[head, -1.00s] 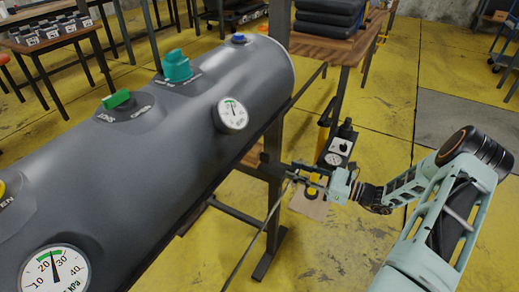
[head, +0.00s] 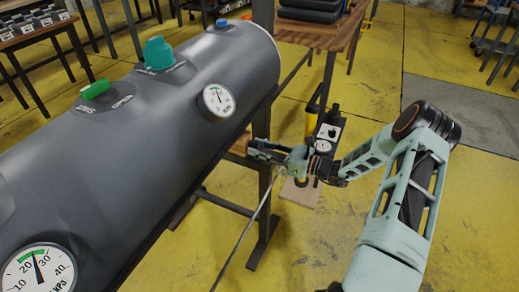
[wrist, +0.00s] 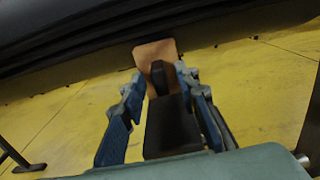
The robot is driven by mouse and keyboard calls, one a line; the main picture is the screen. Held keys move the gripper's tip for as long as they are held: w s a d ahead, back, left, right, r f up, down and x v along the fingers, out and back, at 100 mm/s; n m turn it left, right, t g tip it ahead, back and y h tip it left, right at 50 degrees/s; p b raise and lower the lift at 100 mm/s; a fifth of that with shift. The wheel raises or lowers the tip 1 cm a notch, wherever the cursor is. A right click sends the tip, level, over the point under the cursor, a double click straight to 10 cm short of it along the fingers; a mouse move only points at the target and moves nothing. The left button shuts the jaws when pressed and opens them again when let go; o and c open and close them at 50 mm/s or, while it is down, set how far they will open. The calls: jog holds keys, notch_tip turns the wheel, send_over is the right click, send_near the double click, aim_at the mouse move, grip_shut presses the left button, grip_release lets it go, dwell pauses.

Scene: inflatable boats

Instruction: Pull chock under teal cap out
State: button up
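The teal cap (head: 158,52) stands on top of the long dark grey tube (head: 135,140) in the head view. My gripper (head: 256,149) reaches left to the tube's lower right side, beside a dark stand leg. In the wrist view, my gripper's two blue fingers (wrist: 158,75) are apart. A dark stepped block (wrist: 172,125) shows between them, with a narrow upright part near the fingertips and visible gaps at its sides. It may be the chock, but I cannot tell for sure. A tan board (wrist: 155,50) shows beyond it, near the tube's dark underside. The head view shows no clear chock.
A green valve (head: 95,89), a blue cap (head: 221,23) and gauges (head: 218,100) are on the tube. A black pump (head: 328,130) stands below and behind my arm. A wooden table (head: 325,45) holds dark folded items. Yellow floor at lower right is open.

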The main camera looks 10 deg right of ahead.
jog(key=shift+c, duration=0.3)
grip_shut()
jog(key=p+v, duration=0.1)
jog(key=v, duration=0.4)
jog(key=shift+s+d, duration=0.15)
jog(key=shift+d, duration=0.05)
jog(key=shift+f, duration=0.1)
jog(key=shift+o, duration=0.3)
grip_release()
